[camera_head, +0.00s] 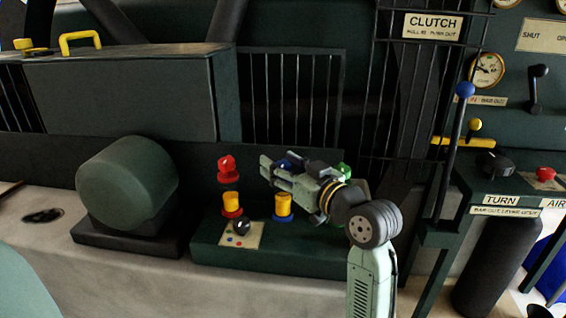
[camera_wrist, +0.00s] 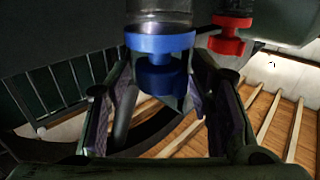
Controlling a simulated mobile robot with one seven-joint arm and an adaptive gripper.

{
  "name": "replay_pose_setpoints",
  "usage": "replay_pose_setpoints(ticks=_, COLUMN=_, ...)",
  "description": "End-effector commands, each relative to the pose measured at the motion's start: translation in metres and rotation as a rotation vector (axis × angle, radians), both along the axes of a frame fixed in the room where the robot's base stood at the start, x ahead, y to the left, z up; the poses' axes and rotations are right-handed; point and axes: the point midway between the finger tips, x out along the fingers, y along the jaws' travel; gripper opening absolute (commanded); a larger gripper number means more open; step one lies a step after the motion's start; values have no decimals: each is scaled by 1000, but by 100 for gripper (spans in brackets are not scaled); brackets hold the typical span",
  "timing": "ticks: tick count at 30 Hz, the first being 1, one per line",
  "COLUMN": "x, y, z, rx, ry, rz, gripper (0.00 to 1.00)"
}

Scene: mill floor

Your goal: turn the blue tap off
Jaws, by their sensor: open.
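My gripper (camera_head: 272,172) is above the green control box in the head view, with its fingers pointing left. The blue tap (camera_head: 284,163) is mostly hidden behind the fingers there. In the wrist view, the blue tap (camera_wrist: 160,75) shows as a dark blue knob by a brighter blue collar below a greyish cylinder. The open fingers of my gripper (camera_wrist: 162,88) stand one on each side of the knob. I see no clear contact between fingers and knob.
A red tap (camera_head: 228,168) stands left of the blue one and also shows in the wrist view (camera_wrist: 228,38). A green tap (camera_head: 345,170) is just right, partly behind my gripper. A black-knobbed lever (camera_head: 241,226) is at the box front. A blue-knobbed lever (camera_head: 464,90) rises at right.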

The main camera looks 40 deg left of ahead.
Motion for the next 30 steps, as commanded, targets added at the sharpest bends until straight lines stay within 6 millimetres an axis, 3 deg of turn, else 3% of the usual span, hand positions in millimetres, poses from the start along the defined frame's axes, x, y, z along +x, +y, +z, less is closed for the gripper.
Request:
replay_pose_setpoints(ticks=5, x=0, y=0, z=0, rx=0, ry=0, rz=0, gripper=49)
replay_pose_setpoints(ticks=26, x=0, y=-1, z=0, rx=1, ry=0, rz=-1, gripper=3)
replay_pose_setpoints(ticks=30, x=0, y=-1, z=0, rx=1, ry=-1, rz=-5, gripper=2)
